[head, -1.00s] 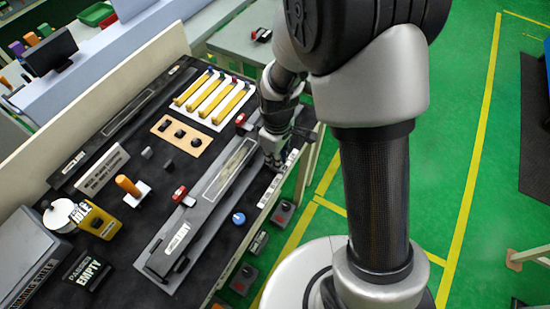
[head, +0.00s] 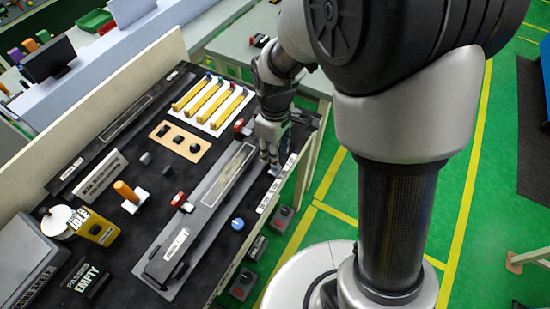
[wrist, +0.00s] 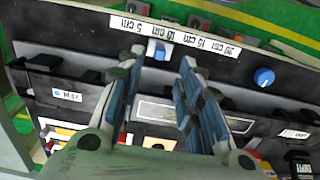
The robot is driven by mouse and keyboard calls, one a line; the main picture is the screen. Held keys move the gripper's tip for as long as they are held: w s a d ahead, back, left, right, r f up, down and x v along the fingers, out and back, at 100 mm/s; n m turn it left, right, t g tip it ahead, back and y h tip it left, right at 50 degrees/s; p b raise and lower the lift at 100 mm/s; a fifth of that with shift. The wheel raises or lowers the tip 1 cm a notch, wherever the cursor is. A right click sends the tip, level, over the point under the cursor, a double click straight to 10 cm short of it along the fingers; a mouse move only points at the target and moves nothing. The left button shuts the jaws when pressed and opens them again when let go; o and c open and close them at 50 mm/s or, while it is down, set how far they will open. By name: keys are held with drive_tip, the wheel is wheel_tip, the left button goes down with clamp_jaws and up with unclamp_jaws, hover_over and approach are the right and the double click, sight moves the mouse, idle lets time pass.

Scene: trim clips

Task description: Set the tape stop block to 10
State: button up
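The tape stop block (wrist: 158,50), a small block with white and blue faces, sits beside the white centimetre scale (wrist: 175,36) at the bench edge in the wrist view. It stands near the 10 cm mark; its exact alignment is hard to tell. My gripper (wrist: 161,57) is open, with one fingertip on each side of the block in the picture and gaps visible between. I cannot tell how high the tips are above it. In the head view my gripper (head: 269,158) is over the bench's right edge by the scale (head: 276,183), and the block is hidden.
A blue knob (head: 238,224) is on the bench nearer the front. A long grey fixture (head: 215,190) with red-handled clamps lies left of my gripper. A white tray of yellow strips (head: 212,104) is behind it. Control boxes (head: 283,215) hang on the bench's side.

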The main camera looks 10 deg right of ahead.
wheel_tip(320, 180, up, 6)
drive_tip(key=shift+f, duration=0.15)
idle(0.5)
drive_tip(key=s+d+r+m+t, duration=0.2)
drive_tip(key=s+d+r+m, duration=0.2)
drive_tip(key=s, duration=0.4)
drive_tip(key=s+d+r+m+t, duration=0.2)
drive_tip(key=s+r+m, duration=0.4)
drive_tip(key=s+r, duration=0.3)
drive_tip(key=shift+s+d+r+t, duration=0.15)
drive_tip(key=shift+s+d+t, duration=0.15)
drive_tip(key=shift+d, duration=0.6)
drive_tip(key=shift+a, duration=0.15)
